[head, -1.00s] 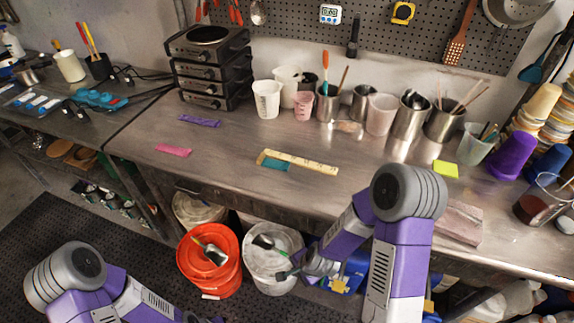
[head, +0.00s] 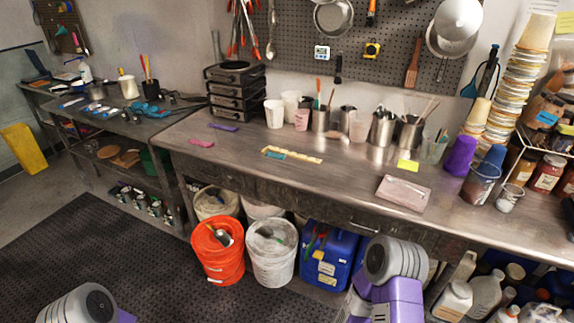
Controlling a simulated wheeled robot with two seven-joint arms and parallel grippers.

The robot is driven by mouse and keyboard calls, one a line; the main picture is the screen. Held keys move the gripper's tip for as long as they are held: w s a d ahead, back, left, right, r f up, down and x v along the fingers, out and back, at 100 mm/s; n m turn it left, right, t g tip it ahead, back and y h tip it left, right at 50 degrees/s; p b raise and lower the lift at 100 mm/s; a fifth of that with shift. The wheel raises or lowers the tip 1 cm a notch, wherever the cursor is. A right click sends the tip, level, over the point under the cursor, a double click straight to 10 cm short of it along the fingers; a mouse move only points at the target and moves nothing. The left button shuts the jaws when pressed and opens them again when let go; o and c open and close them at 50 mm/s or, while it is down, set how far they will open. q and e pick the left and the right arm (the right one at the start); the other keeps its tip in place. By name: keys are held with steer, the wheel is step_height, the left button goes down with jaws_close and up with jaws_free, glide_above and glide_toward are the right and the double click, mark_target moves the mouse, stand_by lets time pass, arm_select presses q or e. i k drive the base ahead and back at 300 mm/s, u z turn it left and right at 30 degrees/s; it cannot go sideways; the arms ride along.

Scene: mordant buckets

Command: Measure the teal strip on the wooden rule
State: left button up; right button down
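The wooden rule (head: 301,157) lies on the metal bench in the middle of the head view, a pale yellow bar. The teal strip (head: 275,155) lies flat against the front side of the rule, near its left end. From this distance I cannot tell whether the strip's end lines up with the rule's end. Neither gripper shows in the head view. Only a grey and purple part of my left arm shows at the lower left, and part of my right arm at the lower right.
A pink strip (head: 200,143) and a purple strip (head: 223,127) lie to the left on the bench (head: 240,155). Cups and metal pots stand along the back. A yellow pad (head: 408,166) and a grey-pink slab (head: 403,193) lie to the right. An orange bucket (head: 218,262) and a white bucket (head: 271,262) stand below.

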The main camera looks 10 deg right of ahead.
mark_target(269, 153)
steer(key=z, duration=0.8)
steer(key=i, duration=1.1)
steer(key=u, duration=0.25)
